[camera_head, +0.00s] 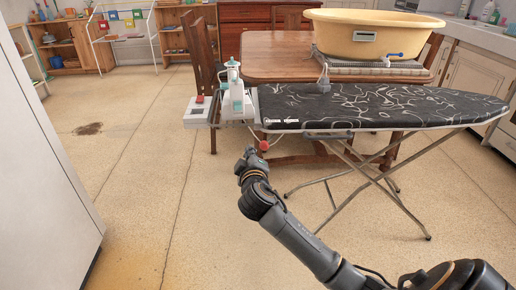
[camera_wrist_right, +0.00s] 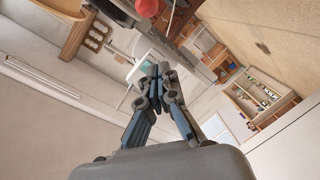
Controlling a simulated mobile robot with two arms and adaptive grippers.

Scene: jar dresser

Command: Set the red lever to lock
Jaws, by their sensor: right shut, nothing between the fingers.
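The red lever (camera_head: 264,145) shows as a small red knob just under the left end of the ironing board (camera_head: 380,104). In the right wrist view a red knob (camera_wrist_right: 147,8) sits at the top edge, beyond the fingers and partly cut off. My right gripper (camera_head: 248,156) is below and a little left of the red lever in the head view, close to it. Its fingers are shut and empty in the right wrist view (camera_wrist_right: 160,72). I cannot tell whether they touch the lever. The lever's marked position is too small to read. My left gripper is not in view.
A white and teal device (camera_head: 234,100) and a white box with a red part (camera_head: 198,110) are at the board's left end. The board's crossed metal legs (camera_head: 370,178) stand right of my arm. A wooden table (camera_head: 270,55) with a yellow tub (camera_head: 372,30) stands behind.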

